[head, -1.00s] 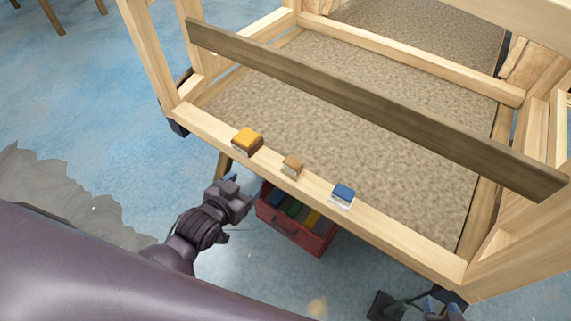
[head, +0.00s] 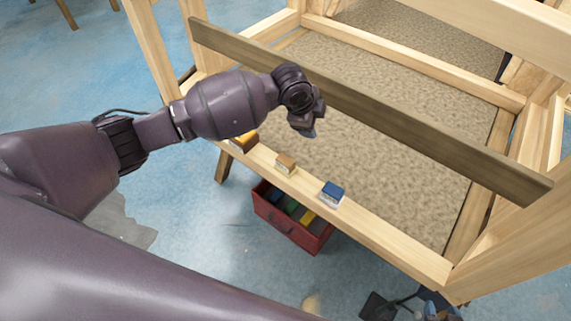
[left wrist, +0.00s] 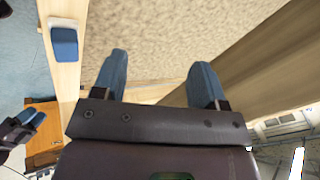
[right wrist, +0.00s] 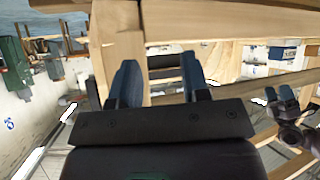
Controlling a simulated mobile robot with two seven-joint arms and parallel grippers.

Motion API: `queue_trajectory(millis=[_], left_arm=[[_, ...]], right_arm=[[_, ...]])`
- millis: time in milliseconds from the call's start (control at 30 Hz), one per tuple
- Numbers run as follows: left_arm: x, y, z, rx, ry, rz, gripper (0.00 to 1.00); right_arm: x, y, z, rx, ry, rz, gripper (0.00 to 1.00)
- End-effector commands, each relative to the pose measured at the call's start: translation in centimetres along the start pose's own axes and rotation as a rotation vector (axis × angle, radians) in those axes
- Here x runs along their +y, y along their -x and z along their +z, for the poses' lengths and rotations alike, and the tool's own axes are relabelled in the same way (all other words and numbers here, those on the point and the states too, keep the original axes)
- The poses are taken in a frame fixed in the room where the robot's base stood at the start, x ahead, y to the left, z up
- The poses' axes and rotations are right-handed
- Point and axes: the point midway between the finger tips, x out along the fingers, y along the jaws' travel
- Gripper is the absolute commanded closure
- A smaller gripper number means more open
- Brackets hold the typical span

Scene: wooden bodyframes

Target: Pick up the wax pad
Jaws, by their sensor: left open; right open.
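Three small pads lie on the front wooden rail: an orange one (head: 244,142), partly hidden behind my left arm, a small tan-brown one (head: 285,163) and a blue one with a white base (head: 332,193). I cannot tell by looks which is the wax pad. The blue pad also shows in the left wrist view (left wrist: 63,42). My left gripper (head: 307,128) is raised over the frame, beyond the rail; its fingers are open and empty in the left wrist view (left wrist: 160,82). My right gripper (head: 440,309) is low at the bottom right, open and empty in the right wrist view (right wrist: 160,85).
A dark wooden plank (head: 370,108) lies across the frame above the speckled floor panel (head: 395,195). A red box (head: 293,226) with coloured items stands on the floor below the front rail (head: 385,233). Wooden posts rise at both sides.

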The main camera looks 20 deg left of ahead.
Motion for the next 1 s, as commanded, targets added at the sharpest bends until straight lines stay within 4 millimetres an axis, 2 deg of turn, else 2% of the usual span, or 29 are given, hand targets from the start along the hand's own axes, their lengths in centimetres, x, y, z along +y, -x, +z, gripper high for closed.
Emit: queue_trajectory(millis=[33,100,300,467,800,1000], left_arm=[[0.7,-0.2,1.4,-0.058,-0.066,0.084,0.34],[2.2,-0.3,2.8,-0.111,-0.159,0.206,0.34],[5.0,0.0,4.9,-0.151,-0.339,0.415,0.34],[5.6,-0.2,5.2,-0.149,-0.386,0.452,0.34],[7.4,-4.2,6.2,-0.149,-0.385,0.453,0.34],[7.8,-5.2,6.5,-0.149,-0.385,0.450,0.34]], right_arm=[[0.0,0.0,0.1,-0.001,0.000,0.000,0.57],[0.0,0.0,0.2,-0.003,0.000,0.000,0.57],[0.0,-0.1,0.6,-0.009,0.000,0.000,0.57],[0.0,-0.3,0.5,-0.007,0.001,0.000,0.57],[-0.1,-0.9,-0.1,0.010,0.006,-0.004,0.57],[-0.1,-0.9,0.0,0.006,0.008,-0.004,0.57]])
